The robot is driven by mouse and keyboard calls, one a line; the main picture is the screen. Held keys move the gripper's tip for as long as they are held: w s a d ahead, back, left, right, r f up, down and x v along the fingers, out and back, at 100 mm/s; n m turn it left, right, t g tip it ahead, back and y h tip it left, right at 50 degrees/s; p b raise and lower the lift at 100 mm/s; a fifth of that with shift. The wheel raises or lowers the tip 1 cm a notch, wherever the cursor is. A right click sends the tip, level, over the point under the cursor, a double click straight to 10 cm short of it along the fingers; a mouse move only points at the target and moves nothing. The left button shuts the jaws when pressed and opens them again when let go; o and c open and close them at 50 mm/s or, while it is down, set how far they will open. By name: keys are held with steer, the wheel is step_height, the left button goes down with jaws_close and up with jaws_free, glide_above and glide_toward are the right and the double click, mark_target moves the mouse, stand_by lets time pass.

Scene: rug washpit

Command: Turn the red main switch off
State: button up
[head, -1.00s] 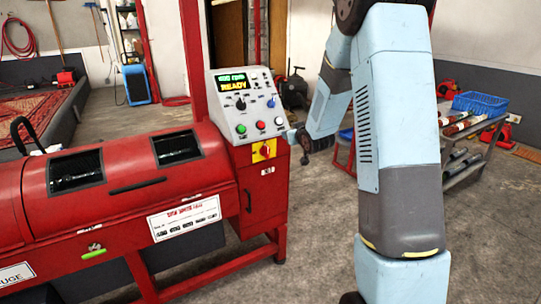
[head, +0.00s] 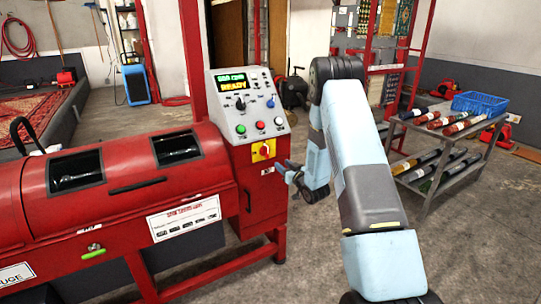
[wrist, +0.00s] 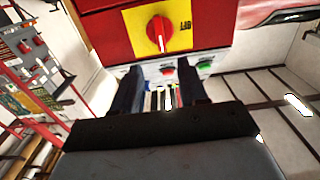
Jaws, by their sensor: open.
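The red main switch (head: 264,150) is a rotary knob on a yellow plate, on the front of the red machine (head: 110,200) just below its grey control panel. In the wrist view the red knob (wrist: 160,32) fills the top centre, with a pale line on it pointing up and down the picture.
The control panel (head: 247,105) has several buttons and knobs and a lit READY display. A grey trolley (head: 440,140) with rolled rugs and a blue crate (head: 480,103) stands at right. The concrete floor between machine and trolley is clear.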

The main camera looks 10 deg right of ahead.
mark_target(268, 153)
steer(key=x, duration=1.2)
steer(key=shift+w+a, duration=0.1)
steer(key=shift+w, duration=0.2)
jaws_close()
